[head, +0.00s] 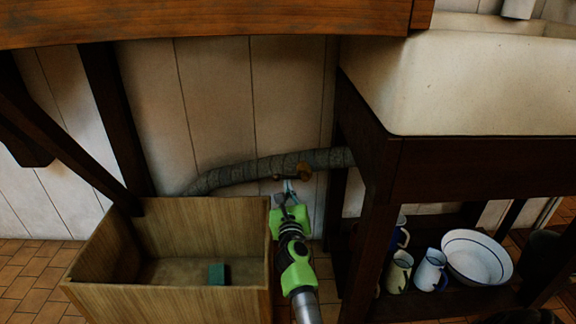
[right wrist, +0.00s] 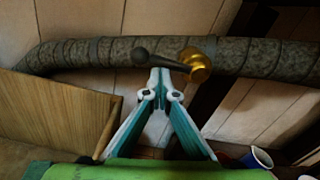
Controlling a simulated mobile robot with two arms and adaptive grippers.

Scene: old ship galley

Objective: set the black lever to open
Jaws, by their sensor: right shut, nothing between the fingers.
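The black lever (right wrist: 160,60) has a dark rounded knob at its left end and joins a brass fitting (right wrist: 197,64) on a mottled grey pipe (right wrist: 100,52). In the right wrist view it lies nearly along the pipe, pointing left. In the head view the pipe (head: 240,173) runs along the wall, with the brass fitting (head: 304,171) near its right part; the lever is hard to make out there. My right gripper (head: 287,184) is shut and empty, its tips just below the lever in the right wrist view (right wrist: 159,74). Contact cannot be told. My left gripper is not in view.
A wooden box (head: 200,225) with a green block (head: 219,274) inside stands left of my right arm. A dark sink stand (head: 365,225) is to the right, with mugs (head: 430,270) and a white basin (head: 477,258) on its shelf. A wooden top (head: 200,20) hangs above.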

